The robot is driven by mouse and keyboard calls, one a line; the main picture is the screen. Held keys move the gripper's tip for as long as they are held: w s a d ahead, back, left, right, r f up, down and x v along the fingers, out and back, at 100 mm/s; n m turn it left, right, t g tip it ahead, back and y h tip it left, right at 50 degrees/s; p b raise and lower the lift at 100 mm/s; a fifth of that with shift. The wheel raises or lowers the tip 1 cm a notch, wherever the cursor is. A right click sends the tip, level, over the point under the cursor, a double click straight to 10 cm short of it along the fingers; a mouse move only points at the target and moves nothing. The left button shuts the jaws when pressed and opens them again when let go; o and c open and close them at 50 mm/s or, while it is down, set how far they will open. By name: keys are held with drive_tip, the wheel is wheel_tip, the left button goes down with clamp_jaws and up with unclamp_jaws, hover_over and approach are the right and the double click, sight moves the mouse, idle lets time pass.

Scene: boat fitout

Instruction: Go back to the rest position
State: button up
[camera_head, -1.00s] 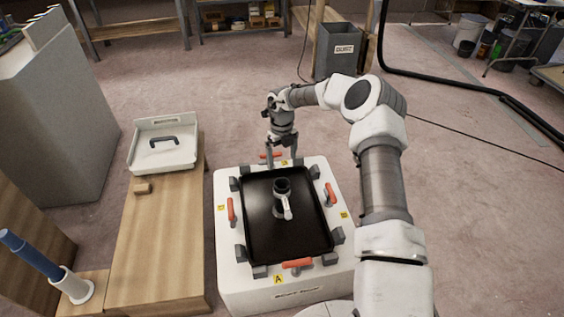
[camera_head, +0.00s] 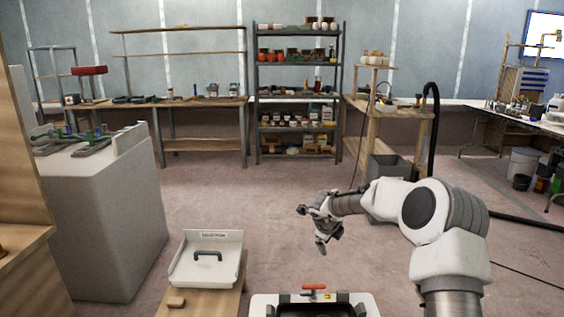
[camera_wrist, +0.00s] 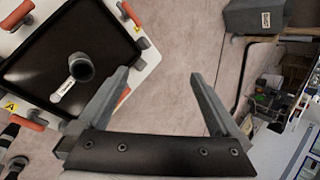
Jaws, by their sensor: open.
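My gripper (camera_wrist: 165,95) is open in the wrist view, with bare floor between its two grey fingers. In the head view my gripper (camera_head: 323,243) hangs in the air beyond the white fixture, apart from everything. The white fixture (camera_head: 258,303) shows only its far edge at the bottom of the head view, with one red-orange clamp handle (camera_head: 314,287). In the wrist view the fixture (camera_wrist: 152,55) is at upper left with a dark hatch panel (camera_wrist: 28,78), and a grey-white handle fitting (camera_wrist: 80,68) stands on the panel.
A white tray with a dark handle (camera_head: 208,272) sits on a wooden bench at lower left. A grey cabinet (camera_head: 95,230) stands left. A grey bin (camera_head: 388,170), shelving (camera_head: 300,95) and workbenches line the back. The floor between is clear.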

drive_tip(key=s+a+r+n+t+y, duration=0.1)
drive_tip(key=s+a+r+n+t, duration=0.2)
drive_tip(key=r, duration=0.5)
drive_tip(key=a+r+n+t+y, duration=0.1)
drive_tip(key=a+r+n, duration=0.2)
drive_tip(key=r+n, duration=0.3)
drive_tip(key=s+a+r+n+t+y, duration=0.1)
drive_tip(key=s+a+r+n+t, duration=0.15)
drive_tip(key=r, duration=0.65)
drive_tip(key=s+a+r+n+g+y, duration=0.1)
drive_tip(key=s+n+g, duration=0.1)
drive_tip(key=s+n, duration=0.65)
drive_tip(key=s+a+r+n+g+y, duration=0.1)
drive_tip(key=s+r+n+g+y, duration=0.15)
drive_tip(key=s, duration=1.15)
drive_tip(key=s+d+f+n+g+h, duration=0.15)
drive_tip(key=s+d+f, duration=0.25)
drive_tip(key=s, duration=0.5)
drive_tip(key=s+d+f+n+g+h, duration=0.1)
drive_tip(key=s+d+f+n+h, duration=0.3)
drive_tip(key=s, duration=0.6)
wheel_tip(320, 180, up, 22)
drive_tip(key=d+m+y+p, duration=0.1)
drive_tip(key=p, duration=2)
drive_tip(key=shift+m+y, duration=0.3)
drive_tip(key=shift+f, duration=0.15)
